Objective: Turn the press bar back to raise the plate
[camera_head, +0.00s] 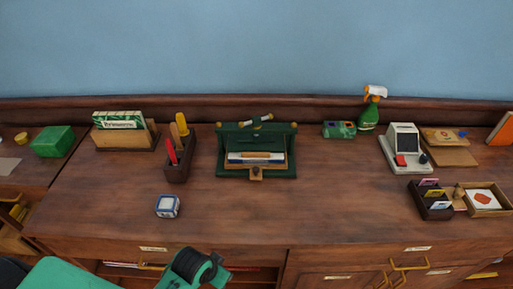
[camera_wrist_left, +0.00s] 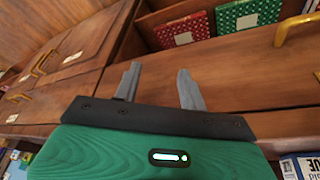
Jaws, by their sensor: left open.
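A dark green book press (camera_head: 228,169) stands on the wooden counter near the middle of the head view. Its press bar (camera_head: 256,120) lies across the top, slightly tilted, with pale ends. Under its crosspiece a wide pale-topped block with a white strip (camera_head: 256,157) sits between the uprights; I cannot tell how far the plate is from it. My left gripper (camera_wrist_left: 158,83) is open and empty in the left wrist view, in front of the cabinet fronts, well away from the press. My left arm (camera_head: 195,268) shows at the bottom of the head view. My right gripper is not in view.
A pen holder (camera_head: 178,167) stands left of the press, and a white-blue box (camera_head: 167,206) lies in front of it. A green spray bottle (camera_head: 369,114) and a card machine (camera_head: 403,148) stand to the right. The counter before the press is clear.

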